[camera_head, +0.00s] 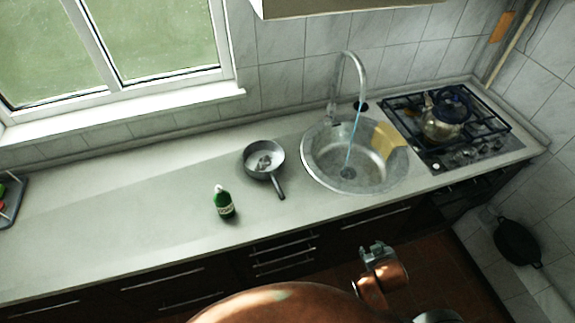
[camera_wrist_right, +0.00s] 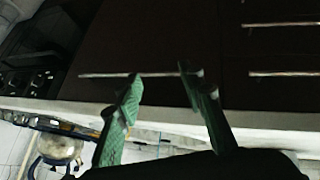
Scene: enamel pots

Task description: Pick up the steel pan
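The steel pan (camera_head: 263,158) is grey and round. It sits on the counter just left of the sink in the head view, with its handle pointing toward the front edge. Something pale shows inside it, but I cannot tell what. My right gripper (camera_head: 375,252) is in front of the cabinets, below and right of the pan and apart from it. In the right wrist view the two green fingers of this gripper (camera_wrist_right: 160,78) stand apart with nothing between them. The pan is not seen there. My left gripper is not in view.
A green bottle (camera_head: 223,203) stands on the counter left of the pan handle. A round sink (camera_head: 316,172) with running water is to the right, then a stove (camera_head: 480,148) with a kettle (camera_head: 440,122). The counter (camera_head: 110,205) is mostly clear on the left.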

